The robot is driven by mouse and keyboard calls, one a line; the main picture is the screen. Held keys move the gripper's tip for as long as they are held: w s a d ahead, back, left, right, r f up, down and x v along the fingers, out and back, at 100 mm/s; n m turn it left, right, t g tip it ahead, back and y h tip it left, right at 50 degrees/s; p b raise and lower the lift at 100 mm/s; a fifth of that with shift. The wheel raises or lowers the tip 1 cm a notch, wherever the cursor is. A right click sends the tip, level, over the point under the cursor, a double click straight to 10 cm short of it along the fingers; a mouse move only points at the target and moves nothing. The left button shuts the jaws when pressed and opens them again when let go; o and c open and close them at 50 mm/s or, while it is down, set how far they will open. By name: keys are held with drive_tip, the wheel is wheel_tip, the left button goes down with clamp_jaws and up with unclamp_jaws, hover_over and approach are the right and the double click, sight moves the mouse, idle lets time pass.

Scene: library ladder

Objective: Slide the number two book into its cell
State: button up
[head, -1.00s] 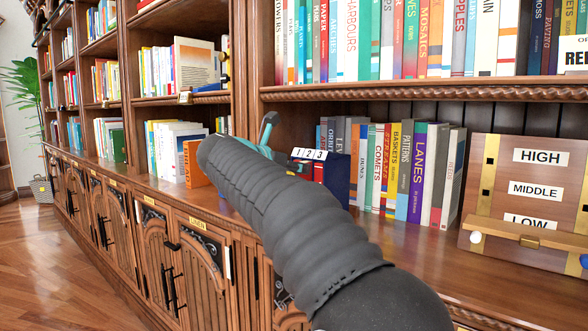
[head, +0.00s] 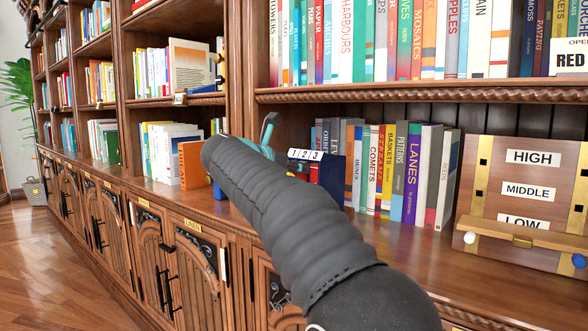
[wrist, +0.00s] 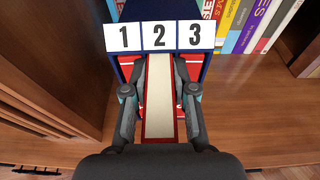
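The number two book (wrist: 159,105), with cream page edges between red covers, stands out from the middle cell of a dark blue holder (wrist: 128,72) in the wrist view. White cards 1, 2 and 3 top the holder; card 2 (wrist: 159,37) is above the book. My gripper (wrist: 160,75) has one finger on each side of the book and appears closed on it. Red shows in the cells on both sides. In the head view the holder (head: 333,174) stands on the wooden counter, and my arm hides the book and most of my gripper.
A row of upright books (head: 400,175) stands right of the holder. Further right is a wooden board marked HIGH, MIDDLE, LOW (head: 533,158). A wooden upright (wrist: 45,70) is close on the left. Bare counter (wrist: 250,120) lies to the right.

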drive_tip(key=o, duration=0.5)
drive_tip(key=shift+d, duration=0.1)
drive_tip(key=shift+f, duration=0.1)
drive_tip(key=v, duration=1.2)
drive_tip(key=shift+w, duration=0.1)
